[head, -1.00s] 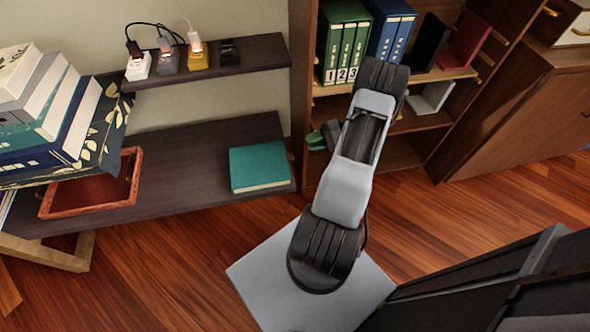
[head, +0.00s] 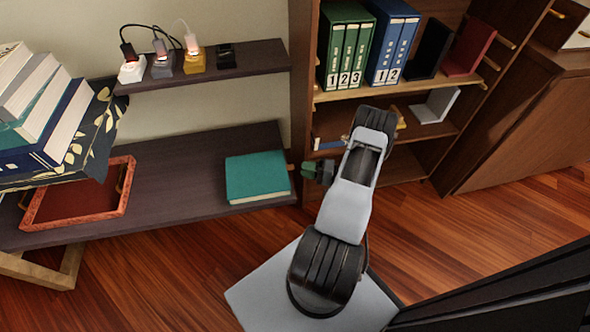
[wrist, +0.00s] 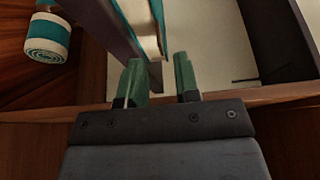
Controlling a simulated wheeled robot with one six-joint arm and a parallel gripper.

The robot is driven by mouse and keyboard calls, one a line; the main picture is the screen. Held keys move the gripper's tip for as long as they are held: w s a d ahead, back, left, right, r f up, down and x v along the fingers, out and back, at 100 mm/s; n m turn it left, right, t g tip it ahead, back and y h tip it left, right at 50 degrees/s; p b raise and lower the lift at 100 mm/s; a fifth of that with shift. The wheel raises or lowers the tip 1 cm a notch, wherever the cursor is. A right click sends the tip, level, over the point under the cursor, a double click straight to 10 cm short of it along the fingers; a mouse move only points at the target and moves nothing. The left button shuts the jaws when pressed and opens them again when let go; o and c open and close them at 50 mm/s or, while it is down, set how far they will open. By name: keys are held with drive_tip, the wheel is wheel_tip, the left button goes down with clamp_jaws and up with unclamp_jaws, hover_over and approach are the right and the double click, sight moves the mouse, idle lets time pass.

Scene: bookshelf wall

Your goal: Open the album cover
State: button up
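The album appears to be the teal book (head: 257,172), lying flat and closed on the right end of the low dark bench in the head view. My gripper (head: 309,170) is just right of the album, its green fingers pointing left toward it and apart from it. In the wrist view, my gripper (wrist: 160,80) is open, with an empty gap between its green fingers. A teal and cream strip (wrist: 148,25) shows beyond the fingers; I cannot tell whether it is the album.
A red-brown tray (head: 80,215) and a leaning book stack (head: 45,115) are at the bench's left. A narrow shelf (head: 215,68) with small plugged-in devices hangs above. The bookcase (head: 303,90) is beside my arm. A teal-and-white cylinder (wrist: 47,38) shows in the wrist view.

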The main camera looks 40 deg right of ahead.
drive_tip(key=shift+x, duration=2.2)
clamp_jaws()
